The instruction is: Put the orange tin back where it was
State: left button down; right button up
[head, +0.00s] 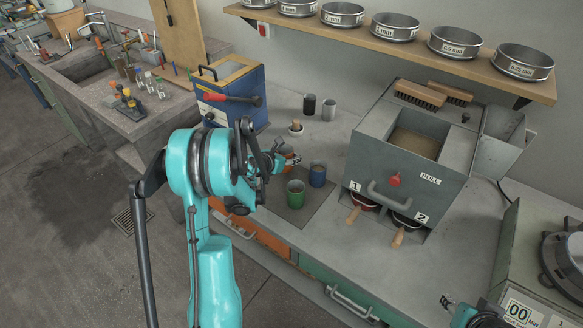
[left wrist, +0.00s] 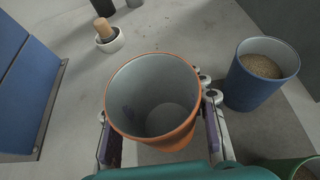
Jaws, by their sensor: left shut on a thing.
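The orange tin (left wrist: 152,100) is between the fingers of my left gripper (left wrist: 158,125), which is shut on it. The tin is upright and looks empty inside, with a pale grey interior. In the head view my left gripper (head: 285,160) is above the bench behind the green and blue tins, and my arm mostly hides the orange tin. The blue tin (head: 317,174) holds brown grain and also shows in the left wrist view (left wrist: 255,88). The green tin (head: 295,194) stands beside it. My right gripper (head: 450,302) shows partly at the lower right; its jaws are unclear.
A dark mat (head: 318,203) lies under the tins. A mortar with pestle (head: 296,128), a black cylinder (head: 309,104) and a grey cylinder (head: 328,109) stand behind. A blue box (head: 232,95) is at left, a grey machine (head: 405,150) at right. A shelf of sieves (head: 400,45) overhangs.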

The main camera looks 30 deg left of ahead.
pick_arm(q)
notch_tip(320, 180, down, 4)
jog(key=shift+f+b, duration=0.2)
jog(key=shift+b, duration=0.6)
jog(key=shift+r, duration=0.1)
jog(key=shift+f, duration=0.25)
jog(key=c, duration=0.8)
grip_release()
jog(key=shift+r, duration=0.1)
jog(key=shift+c, duration=0.2)
